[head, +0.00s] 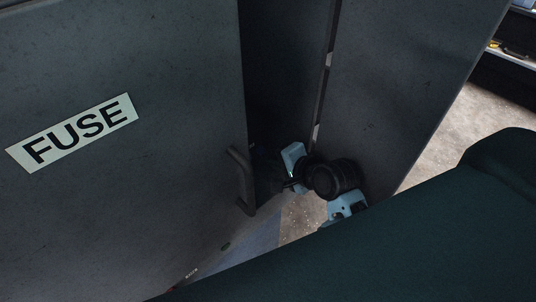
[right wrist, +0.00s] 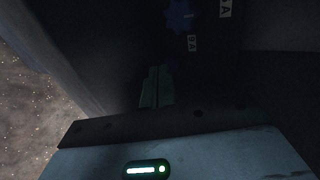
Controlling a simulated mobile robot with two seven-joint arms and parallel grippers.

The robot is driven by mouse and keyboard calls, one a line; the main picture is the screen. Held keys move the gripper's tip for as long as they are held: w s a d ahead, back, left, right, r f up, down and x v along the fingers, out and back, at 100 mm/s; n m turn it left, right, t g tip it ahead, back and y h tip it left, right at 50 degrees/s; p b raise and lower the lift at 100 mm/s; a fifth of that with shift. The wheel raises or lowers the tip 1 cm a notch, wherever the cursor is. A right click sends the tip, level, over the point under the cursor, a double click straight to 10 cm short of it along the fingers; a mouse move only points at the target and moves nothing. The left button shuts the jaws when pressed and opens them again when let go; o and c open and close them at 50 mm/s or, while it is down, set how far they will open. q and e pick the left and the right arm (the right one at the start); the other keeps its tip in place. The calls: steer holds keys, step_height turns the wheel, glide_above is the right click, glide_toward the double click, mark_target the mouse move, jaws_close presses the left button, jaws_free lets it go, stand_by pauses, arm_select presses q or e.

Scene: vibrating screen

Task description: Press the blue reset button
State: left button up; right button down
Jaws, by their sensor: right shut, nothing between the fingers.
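My right arm reaches into the gap beside the fuse cabinet door (head: 190,200) in the head view. My right gripper (head: 268,180) is mostly lost in shadow there, behind the door's edge. The left gripper is out of view.
The door carries a white FUSE label (head: 72,132) and a dark handle (head: 243,180) close to my right wrist. Another grey panel (head: 400,85) stands to the right. Small white letter labels (right wrist: 225,8) sit on the dark panel. Speckled floor (right wrist: 30,110) lies at left.

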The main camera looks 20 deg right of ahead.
mark_target(261, 150)
steer(key=shift+w+a+r, duration=0.1)
steer(key=shift+w+a, duration=0.15)
steer(key=shift+w, duration=0.35)
steer(key=shift+w+a+r, duration=0.1)
steer(key=shift+w+a, duration=0.1)
steer(key=shift+w, duration=0.4)
